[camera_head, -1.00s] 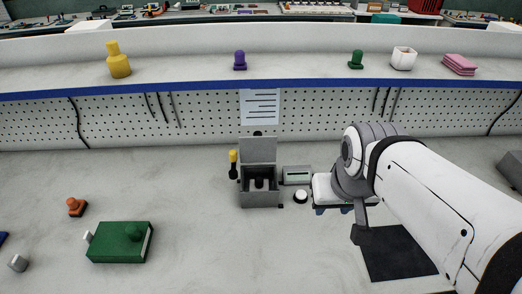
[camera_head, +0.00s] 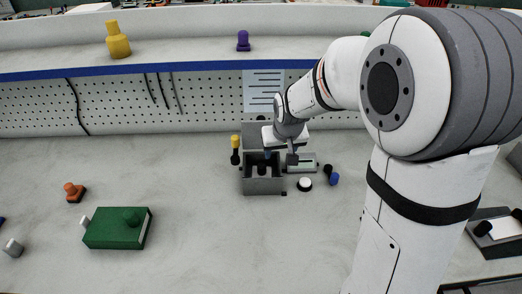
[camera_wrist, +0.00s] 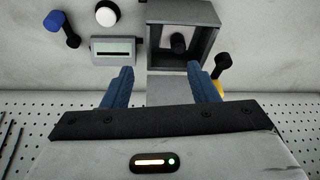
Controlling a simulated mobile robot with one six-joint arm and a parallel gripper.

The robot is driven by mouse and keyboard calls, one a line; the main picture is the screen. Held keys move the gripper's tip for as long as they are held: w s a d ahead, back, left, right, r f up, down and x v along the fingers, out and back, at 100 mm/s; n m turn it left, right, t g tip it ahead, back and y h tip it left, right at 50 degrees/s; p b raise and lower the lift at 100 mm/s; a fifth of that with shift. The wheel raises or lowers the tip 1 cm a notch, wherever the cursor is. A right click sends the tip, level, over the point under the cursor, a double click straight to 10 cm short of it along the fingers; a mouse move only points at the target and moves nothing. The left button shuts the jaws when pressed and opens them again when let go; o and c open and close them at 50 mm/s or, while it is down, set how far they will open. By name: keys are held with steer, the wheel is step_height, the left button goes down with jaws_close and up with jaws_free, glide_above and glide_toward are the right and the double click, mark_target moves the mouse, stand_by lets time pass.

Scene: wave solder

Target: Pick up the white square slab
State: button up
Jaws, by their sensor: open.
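A flat white piece (camera_head: 507,228) lies in a dark grey fixture at the right edge of the head view. It looks like the white square slab, but it is partly cut off and I cannot be sure of its shape. The slab does not show in the wrist view. My gripper (camera_head: 280,156) is far to its left, above the grey open box (camera_head: 263,186) and small meter (camera_head: 303,168). In the wrist view my gripper (camera_wrist: 161,70) has its blue fingers apart, with nothing between them.
A round white button (camera_head: 305,184), a blue-capped black piece (camera_head: 333,178) and a yellow-topped black piece (camera_head: 235,148) stand around the box. A green block (camera_head: 118,235) lies left. My arm hides much of the right side. The table's front middle is clear.

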glide_toward(262, 164)
step_height(262, 164, down, 3)
steer(key=shift+w+p+x, duration=0.2)
steer(key=shift+w+x, duration=0.05)
steer(key=shift+x, duration=1.6)
steer(key=shift+w+p+x, duration=0.15)
steer(key=shift+w+x, duration=0.05)
steer(key=shift+x, duration=1.65)
steer(key=shift+a+r, duration=0.1)
steer(key=shift+r, duration=0.1)
jaws_close()
